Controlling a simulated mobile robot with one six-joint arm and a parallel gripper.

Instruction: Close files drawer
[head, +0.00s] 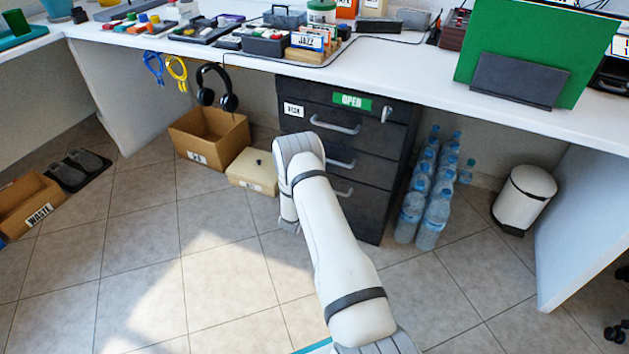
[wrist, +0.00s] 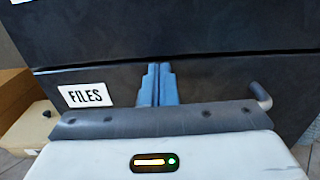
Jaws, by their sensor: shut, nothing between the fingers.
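The files drawer (wrist: 110,78), dark grey with a white FILES label (wrist: 85,96), fills the wrist view's middle. Its front looks near flush with the dark panel above, with a thin dark seam between them. A grey handle (wrist: 262,95) shows at its right, partly hidden by my gripper. My gripper (wrist: 157,72) is shut and empty, its blue fingertips together in front of the drawer, right of the label. I cannot tell whether they touch it. In the head view, my arm hides the fingers and part of the drawer cabinet (head: 376,185).
The cabinet's top drawer has a green OPEN tag (head: 351,101) and a handle (head: 335,125). A cardboard box (head: 208,138) and a cream box (head: 252,171) stand left of the cabinet. Several water bottles (head: 431,205) and a white bin (head: 523,198) stand right. The tiled floor in front is clear.

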